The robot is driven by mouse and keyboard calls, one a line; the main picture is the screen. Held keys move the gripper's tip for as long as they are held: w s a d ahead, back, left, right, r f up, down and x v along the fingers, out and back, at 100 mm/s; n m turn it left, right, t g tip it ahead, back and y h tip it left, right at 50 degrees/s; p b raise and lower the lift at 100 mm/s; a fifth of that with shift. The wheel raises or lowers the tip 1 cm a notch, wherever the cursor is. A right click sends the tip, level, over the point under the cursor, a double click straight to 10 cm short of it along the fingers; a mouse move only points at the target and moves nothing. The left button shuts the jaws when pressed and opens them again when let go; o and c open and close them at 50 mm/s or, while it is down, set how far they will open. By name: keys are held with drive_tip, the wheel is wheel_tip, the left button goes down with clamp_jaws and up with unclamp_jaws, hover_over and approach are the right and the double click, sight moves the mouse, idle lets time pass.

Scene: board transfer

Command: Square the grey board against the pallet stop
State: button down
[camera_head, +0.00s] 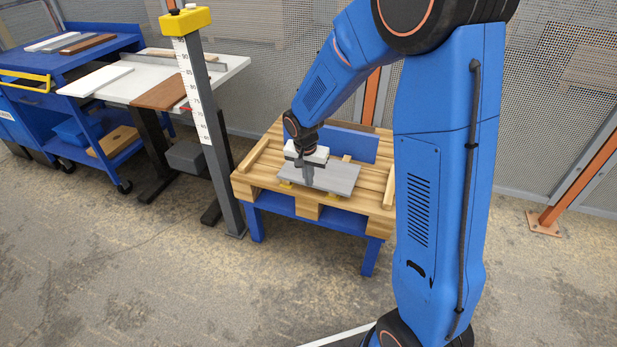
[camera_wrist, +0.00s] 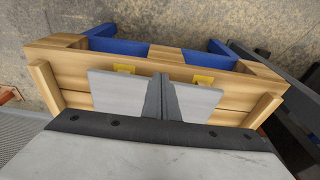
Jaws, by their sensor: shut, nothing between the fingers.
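The grey board (camera_head: 341,178) lies flat on the wooden pallet (camera_head: 335,214). It also shows in the wrist view (camera_wrist: 112,92), partly hidden behind my fingers. A blue upright panel (camera_head: 352,144), which looks like the pallet stop, stands along the pallet's back edge. A strip of pallet seems to show between board and panel; whether they touch anywhere is unclear. My gripper (camera_head: 308,184) is shut and empty, pointing down at the board's left half. In the wrist view the closed fingers (camera_wrist: 161,84) overlap the middle of the board. Whether the tips touch it is unclear.
Wooden rails (camera_head: 262,153) run along the pallet's sides. Yellow pads (camera_wrist: 203,79) show at the board's edge. A grey post with a scale (camera_head: 198,95) stands left of the pallet. A white table (camera_head: 140,85) and blue cart (camera_head: 65,55) hold other boards.

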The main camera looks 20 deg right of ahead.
sight(315, 179)
drive_tip(key=shift+w+d+f, duration=0.5)
drive_tip(key=shift+w+d, duration=0.3)
drive_tip(key=shift+w, duration=0.35)
drive_tip(key=shift+w+d+f, duration=0.5)
drive_tip(key=shift+w+d, duration=0.35)
drive_tip(key=shift+w, duration=0.25)
drive_tip(key=shift+w+d+f, duration=0.5)
drive_tip(key=shift+w+d, duration=0.3)
drive_tip(key=shift+w, duration=0.35)
drive_tip(key=shift+s+a, duration=0.1)
drive_tip(key=shift+s+a, duration=0.65)
drive_tip(key=shift+s, duration=0.3)
drive_tip(key=shift+r, duration=3.45)
